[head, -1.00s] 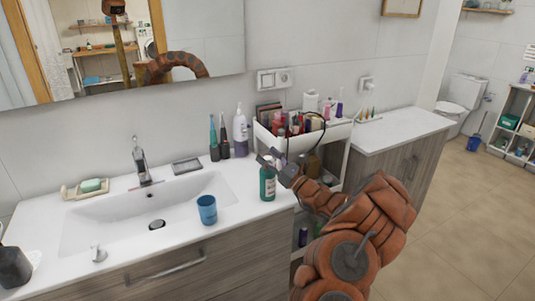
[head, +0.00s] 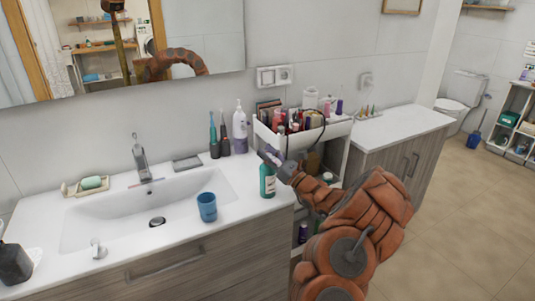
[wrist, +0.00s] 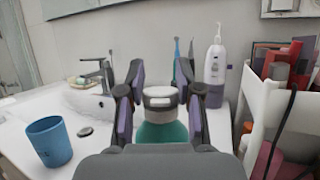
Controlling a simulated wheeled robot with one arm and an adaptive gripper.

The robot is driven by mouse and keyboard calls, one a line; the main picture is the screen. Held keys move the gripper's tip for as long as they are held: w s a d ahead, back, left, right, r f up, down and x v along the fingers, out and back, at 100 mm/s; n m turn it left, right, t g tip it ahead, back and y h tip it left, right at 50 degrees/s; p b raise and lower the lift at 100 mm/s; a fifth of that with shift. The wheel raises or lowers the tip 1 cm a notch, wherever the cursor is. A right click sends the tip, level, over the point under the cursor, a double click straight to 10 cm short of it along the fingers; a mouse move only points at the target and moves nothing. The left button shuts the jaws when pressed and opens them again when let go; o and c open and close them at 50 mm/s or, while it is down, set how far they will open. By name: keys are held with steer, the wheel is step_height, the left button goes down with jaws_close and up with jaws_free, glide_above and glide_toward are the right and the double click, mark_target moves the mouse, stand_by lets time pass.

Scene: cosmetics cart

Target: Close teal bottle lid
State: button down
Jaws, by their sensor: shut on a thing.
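The teal bottle (head: 267,182) stands upright on the white counter near its right end, beside the sink. In the wrist view its teal body (wrist: 162,132) shows below a white and grey lid (wrist: 160,99). My gripper (head: 272,157) is at the top of the bottle, coming from the right. In the wrist view my gripper (wrist: 160,104) has one finger on each side of the lid and is shut on it. The lid seems to sit on the bottle's neck. The contact points and the lower bottle are partly hidden by my gripper.
A blue cup (head: 207,207) stands on the counter left of the bottle, by the sink (head: 120,215). A white pump bottle (head: 240,130) and toothbrushes stand behind. A white cart (head: 340,130) full of cosmetics is close on the right.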

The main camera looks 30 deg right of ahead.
steer(key=shift+f+b, duration=0.1)
steer(key=shift+b, duration=0.25)
steer(key=shift+f+b, duration=0.15)
steer(key=shift+b, duration=0.25)
steer(key=shift+s+t+b, duration=0.1)
steer(key=shift+t+b, duration=0.6)
steer(key=shift+b, duration=0.2)
steer(key=c, duration=0.7)
jaws_free()
steer(key=shift+d, duration=0.1)
